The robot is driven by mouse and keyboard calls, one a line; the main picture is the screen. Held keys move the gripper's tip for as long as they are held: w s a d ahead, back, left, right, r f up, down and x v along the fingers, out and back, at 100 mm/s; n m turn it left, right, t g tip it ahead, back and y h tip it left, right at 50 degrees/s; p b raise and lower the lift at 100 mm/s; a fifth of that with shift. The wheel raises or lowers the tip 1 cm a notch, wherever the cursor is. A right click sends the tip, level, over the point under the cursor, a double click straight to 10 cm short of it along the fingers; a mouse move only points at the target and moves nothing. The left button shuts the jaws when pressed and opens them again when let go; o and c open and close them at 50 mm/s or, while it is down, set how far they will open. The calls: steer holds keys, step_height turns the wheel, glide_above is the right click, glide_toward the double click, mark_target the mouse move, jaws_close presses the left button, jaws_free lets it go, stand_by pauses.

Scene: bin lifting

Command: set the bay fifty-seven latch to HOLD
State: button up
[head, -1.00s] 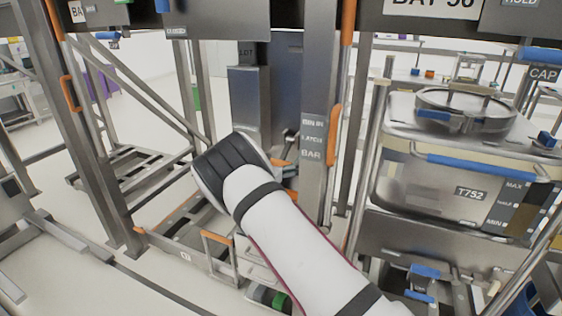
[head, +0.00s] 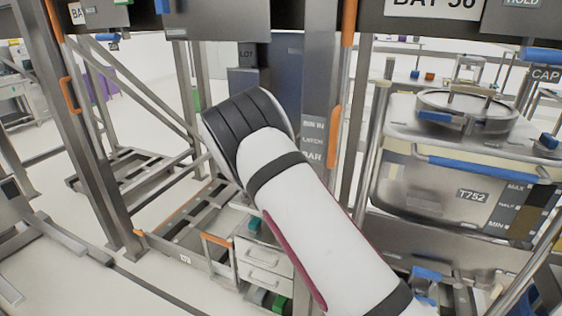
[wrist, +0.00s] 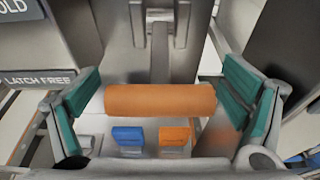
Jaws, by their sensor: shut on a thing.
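In the wrist view, an orange cylindrical handle (wrist: 160,99) lies crosswise between the teal finger pads of my gripper (wrist: 162,100). The gripper is shut on this handle, which joins a grey metal lever (wrist: 160,50) behind it. A plate reading "LATCH FREE" (wrist: 38,79) is at the left, and a sign ending in "OLD" (wrist: 18,8) is above it, cut off by the edge. In the head view, my arm hides the gripper and handle; the post beside it bears "BIN IN", "LATCH" and "BAR" labels (head: 313,141).
A blue block (wrist: 128,136) and an orange block (wrist: 174,136) sit just below the handle. In the head view, a steel bin marked T752 (head: 425,180) stands close right of the arm. Rack posts (head: 85,130) rise at left; a low drawer unit (head: 262,262) is below.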

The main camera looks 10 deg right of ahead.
step_height(320, 180, up, 2)
steer(key=shift+w+d+r+g+y+b, duration=0.1)
steer(key=shift+r+g+y+b, duration=0.05)
steer(key=shift+g+y+b, duration=0.8)
steer(key=shift+r+h, duration=0.15)
steer(key=shift+h, duration=0.1)
steer(key=shift+w+d+r+b, duration=0.1)
steer(key=shift+w+r+b, duration=0.1)
steer(key=shift+r, duration=0.4)
steer(key=shift+w+r+b, duration=0.1)
steer(key=shift+r+b, duration=0.1)
steer(key=shift+r, duration=0.4)
steer(key=shift+c, duration=0.6)
steer(key=shift+r, duration=0.2)
steer(key=c, duration=0.4)
jaws_close()
steer(key=shift+c, duration=1.2)
jaws_free()
steer(key=shift+w+a, duration=0.1)
steer(key=shift+a, duration=0.1)
steer(key=o, duration=2.1)
steer(key=shift+d, duration=0.3)
steer(key=shift+c, duration=0.2)
